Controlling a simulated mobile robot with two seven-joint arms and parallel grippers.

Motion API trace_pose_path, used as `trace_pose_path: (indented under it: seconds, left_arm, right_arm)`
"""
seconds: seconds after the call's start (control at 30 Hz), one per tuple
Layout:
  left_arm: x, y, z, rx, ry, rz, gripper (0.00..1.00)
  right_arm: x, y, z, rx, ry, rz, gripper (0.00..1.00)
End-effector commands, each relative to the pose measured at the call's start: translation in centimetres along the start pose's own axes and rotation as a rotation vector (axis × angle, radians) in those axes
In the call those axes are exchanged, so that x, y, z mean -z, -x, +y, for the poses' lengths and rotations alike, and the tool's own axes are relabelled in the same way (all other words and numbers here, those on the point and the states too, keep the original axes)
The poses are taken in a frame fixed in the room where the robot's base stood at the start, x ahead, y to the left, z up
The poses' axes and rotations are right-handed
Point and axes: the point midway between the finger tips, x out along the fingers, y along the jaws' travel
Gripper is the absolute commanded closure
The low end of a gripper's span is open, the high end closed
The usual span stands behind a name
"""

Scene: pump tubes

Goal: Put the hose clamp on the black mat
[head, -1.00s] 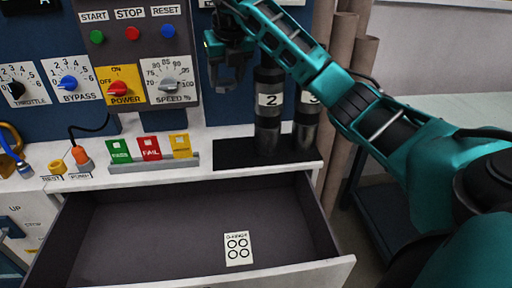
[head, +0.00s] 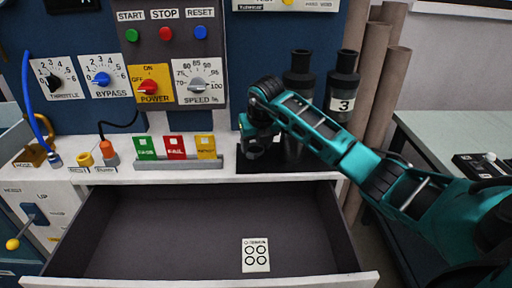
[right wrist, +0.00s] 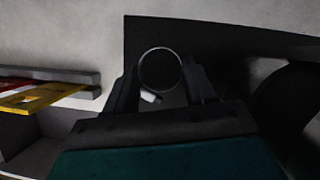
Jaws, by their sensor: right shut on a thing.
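The hose clamp (right wrist: 160,51) is a thin metal ring with a small pale screw part, seen between the fingers in the right wrist view. My right gripper (right wrist: 161,82) is shut on it. In the head view my right gripper (head: 254,150) is low over the left part of the black mat (head: 300,168), and the clamp cannot be made out there. The mat also shows beyond the fingers in the right wrist view (right wrist: 215,38). I cannot tell whether the clamp touches the mat. My left gripper is not in view.
Dark cylinders, one marked 3 (head: 342,90), stand at the back of the mat, partly behind my arm. A holder with green, red and yellow cards (head: 178,163) is left of the mat. An open drawer (head: 200,225) with a marked card (head: 256,256) lies below.

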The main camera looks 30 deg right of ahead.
Motion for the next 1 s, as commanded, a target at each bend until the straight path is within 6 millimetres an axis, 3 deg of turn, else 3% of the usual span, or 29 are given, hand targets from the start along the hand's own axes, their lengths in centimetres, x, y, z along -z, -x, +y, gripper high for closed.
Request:
trace_pose_path:
  seconds: [0.1,0.43,0.47,0.6,0.7,1.0]
  left_arm:
    - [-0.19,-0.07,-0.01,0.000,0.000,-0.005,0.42]
    - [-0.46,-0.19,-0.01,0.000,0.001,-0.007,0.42]
    - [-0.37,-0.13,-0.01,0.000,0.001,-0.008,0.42]
    - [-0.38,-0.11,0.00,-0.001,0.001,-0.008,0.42]
    - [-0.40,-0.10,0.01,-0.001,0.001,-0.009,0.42]
    - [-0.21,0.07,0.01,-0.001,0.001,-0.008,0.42]
  right_arm:
    - [0.52,-1.20,0.00,-0.001,0.000,0.000,0.74]
    - [0.63,-1.50,-0.02,0.000,0.001,-0.001,0.74]
    - [0.58,-1.39,-0.01,0.000,0.001,-0.001,0.42]
    - [0.57,-1.37,-0.01,0.000,0.000,-0.001,0.29]
    - [0.57,-1.36,-0.01,0.000,0.000,0.000,0.20]
    - [0.39,-0.93,0.00,-0.001,0.000,-0.001,0.20]
